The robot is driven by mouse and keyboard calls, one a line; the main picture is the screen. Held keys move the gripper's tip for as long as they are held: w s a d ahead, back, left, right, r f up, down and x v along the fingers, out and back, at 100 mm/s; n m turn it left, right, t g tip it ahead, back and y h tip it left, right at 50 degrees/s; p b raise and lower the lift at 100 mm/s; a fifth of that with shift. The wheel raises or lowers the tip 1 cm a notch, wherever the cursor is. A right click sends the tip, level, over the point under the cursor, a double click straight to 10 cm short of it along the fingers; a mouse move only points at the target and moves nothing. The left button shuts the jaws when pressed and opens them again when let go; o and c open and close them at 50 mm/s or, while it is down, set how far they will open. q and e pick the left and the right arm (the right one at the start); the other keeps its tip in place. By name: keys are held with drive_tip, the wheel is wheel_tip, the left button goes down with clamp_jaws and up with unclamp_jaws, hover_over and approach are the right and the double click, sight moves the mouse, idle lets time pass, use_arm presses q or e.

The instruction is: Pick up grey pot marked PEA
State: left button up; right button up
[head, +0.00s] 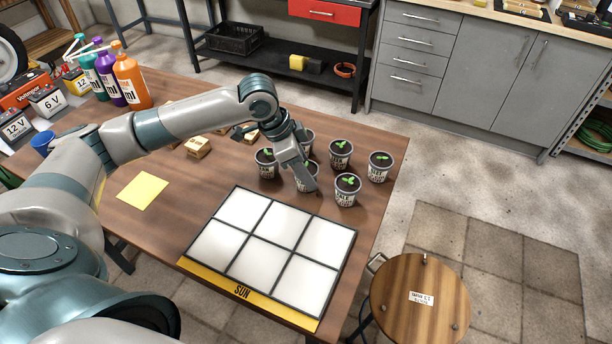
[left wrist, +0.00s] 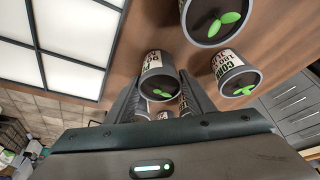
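Several small grey pots with green seedlings and white labels stand at the table's right end. One is the front-right pot (head: 346,190); others are the left pot (head: 267,163), the back pot (head: 340,154) and the right pot (head: 379,166). The PEA marking is too small to read for certain. My left gripper (head: 303,182) points down among them, in front of a partly hidden pot. In the left wrist view its fingers (left wrist: 160,95) are spread, with a pot (left wrist: 157,68) at their tips; contact cannot be told. My right gripper is out of view.
A white six-cell tray (head: 262,256) marked SUN lies in front of the pots. Wooden blocks (head: 198,147), a yellow sheet (head: 142,191), bottles (head: 131,82) and batteries are to the left. A round stool (head: 420,302) stands beyond the table's right edge.

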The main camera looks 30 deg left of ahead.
sight(315, 168)
use_arm(q)
drive_tip(key=c, duration=0.5)
drive_tip(key=shift+r, duration=0.1)
drive_tip(key=shift+r, duration=0.45)
drive_tip(key=r, duration=0.3)
drive_tip(key=shift+d+r+b, duration=0.2)
drive_tip(key=shift+d+b, duration=0.05)
drive_tip(key=shift+b, duration=0.05)
drive_tip(key=s+d+r, duration=0.1)
drive_tip(key=d+r, duration=0.1)
drive_tip(key=d, duration=0.1)
drive_tip(key=s+d+r, duration=0.1)
drive_tip(key=d+r, duration=0.1)
drive_tip(key=d, duration=0.2)
drive_tip(key=s+d+r, duration=0.2)
drive_tip(key=d, duration=0.1)
drive_tip(key=shift+d+r+b, duration=0.25)
drive_tip(key=shift+r+b, duration=0.05)
